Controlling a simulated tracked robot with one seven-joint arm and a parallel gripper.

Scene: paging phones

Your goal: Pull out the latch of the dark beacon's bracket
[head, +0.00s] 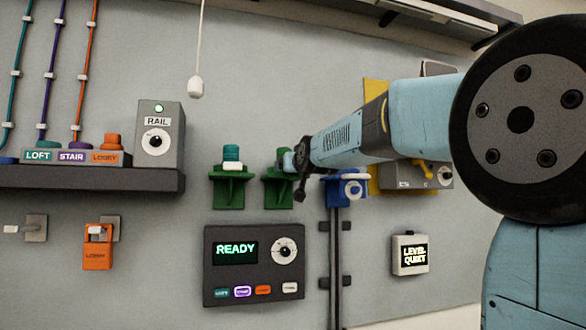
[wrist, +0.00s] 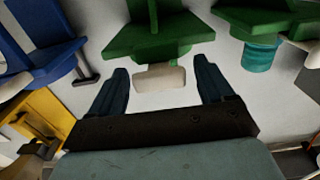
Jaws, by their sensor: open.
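Two green brackets are on the wall in the head view. The left bracket (head: 231,187) carries a teal beacon (head: 231,153); this beacon also shows at the upper right of the wrist view (wrist: 261,53). My gripper (head: 290,163) is at the right green bracket (head: 277,190) and hides what sits on it. In the wrist view my gripper (wrist: 163,82) is open, with a pale block (wrist: 160,77) between its fingertips at that bracket (wrist: 158,38). I see a gap on both sides of the block. I cannot tell whether the block is the latch.
A blue bracket (head: 343,188) with pale parts is close on the right, near a yellow panel (head: 375,95). A dark READY panel (head: 254,264) is below. A dark shelf (head: 90,178) with a RAIL box (head: 158,134) is left. A white pull cord handle (head: 195,87) hangs above.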

